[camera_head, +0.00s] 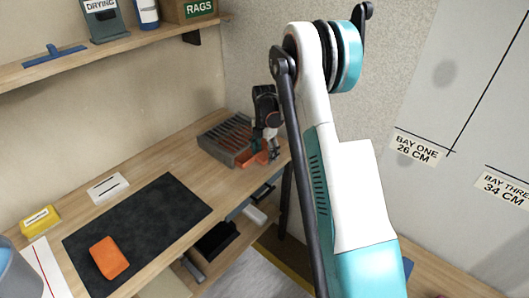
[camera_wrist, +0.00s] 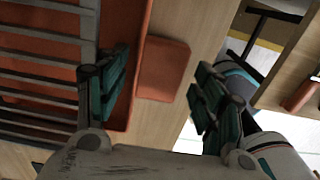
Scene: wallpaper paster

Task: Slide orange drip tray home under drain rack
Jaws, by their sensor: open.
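The grey slatted drain rack (camera_head: 224,137) stands on the bench near the wall corner. It fills the left of the wrist view (camera_wrist: 45,70). The orange drip tray (camera_head: 250,160) lies under the rack and sticks out on its front side. In the wrist view its rim (camera_wrist: 140,25) runs beside the slats, with a flat orange tab (camera_wrist: 163,68) projecting from it. My gripper (camera_head: 272,150) is at the tray's projecting end. In the wrist view my gripper (camera_wrist: 160,92) is open, its teal-padded fingers on either side of the tab. I see no clear contact with the tab.
The wooden bench (camera_head: 163,158) carries a dark mat (camera_head: 140,225) with an orange sponge-like block (camera_head: 109,257). A yellow block (camera_head: 40,219) and a white card (camera_head: 108,188) lie behind the mat. A shelf (camera_head: 100,52) hangs above. Below the bench is a lower shelf with items.

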